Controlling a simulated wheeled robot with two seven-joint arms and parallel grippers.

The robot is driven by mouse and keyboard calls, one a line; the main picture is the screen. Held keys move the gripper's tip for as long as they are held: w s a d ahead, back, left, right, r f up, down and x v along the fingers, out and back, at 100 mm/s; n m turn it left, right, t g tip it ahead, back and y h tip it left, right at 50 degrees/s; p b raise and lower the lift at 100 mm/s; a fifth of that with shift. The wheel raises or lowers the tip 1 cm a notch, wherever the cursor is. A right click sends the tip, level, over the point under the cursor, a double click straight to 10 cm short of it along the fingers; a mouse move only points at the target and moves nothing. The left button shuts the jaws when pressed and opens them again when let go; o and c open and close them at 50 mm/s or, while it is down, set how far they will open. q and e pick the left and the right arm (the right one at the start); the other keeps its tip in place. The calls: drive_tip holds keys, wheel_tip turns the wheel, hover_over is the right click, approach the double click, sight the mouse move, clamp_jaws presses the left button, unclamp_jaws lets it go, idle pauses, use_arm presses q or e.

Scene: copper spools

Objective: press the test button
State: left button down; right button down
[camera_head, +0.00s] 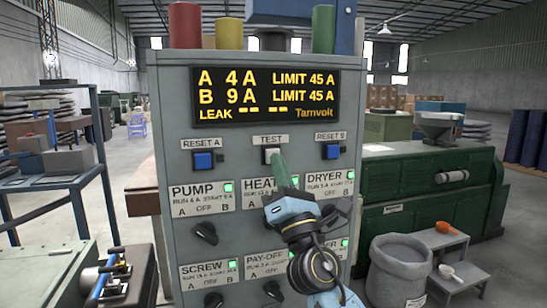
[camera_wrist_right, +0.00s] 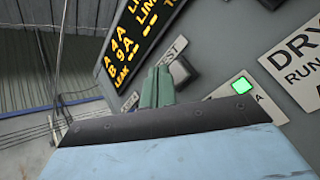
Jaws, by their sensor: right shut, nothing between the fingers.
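The test button (camera_head: 270,155) is a small pale button in a dark surround under the TEST label, in the middle of the grey control panel (camera_head: 174,110). My right gripper (camera_head: 276,160) has green fingers, which are shut and empty. Their tips overlap the button's lower right edge in the head view; I cannot tell whether they touch it. In the right wrist view, the shut fingers (camera_wrist_right: 157,86) point at the panel near the TEST label (camera_wrist_right: 172,56), and the button is hidden. My left gripper is not in view.
Blue RESET A (camera_head: 203,160) and RESET B (camera_head: 332,152) buttons flank the test button. Black knobs (camera_head: 204,232) and lit green lamps sit below. The amber display (camera_head: 265,95) shows A 4 A, B 9 A and dashes for leak. A grey bin (camera_head: 400,265) stands at right.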

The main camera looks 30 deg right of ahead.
drive_tip(key=shift+w, duration=0.2)
idle(0.7)
drive_tip(key=shift+w+d, duration=0.1)
drive_tip(key=shift+w, duration=0.15)
drive_tip(key=shift+w+d+b, duration=0.1)
drive_tip(key=shift+w+b, duration=0.3)
drive_tip(key=shift+b, duration=0.05)
idle(0.6)
idle(0.4)
drive_tip(key=shift+s+a+p, duration=0.2)
drive_tip(key=shift+s+p, duration=0.15)
drive_tip(key=shift+s, duration=0.5)
drive_tip(key=s, duration=0.2)
drive_tip(key=s+a+p, duration=0.1)
drive_tip(key=s, duration=0.1)
drive_tip(key=shift+s+a, duration=0.1)
drive_tip(key=shift+s, duration=0.3)
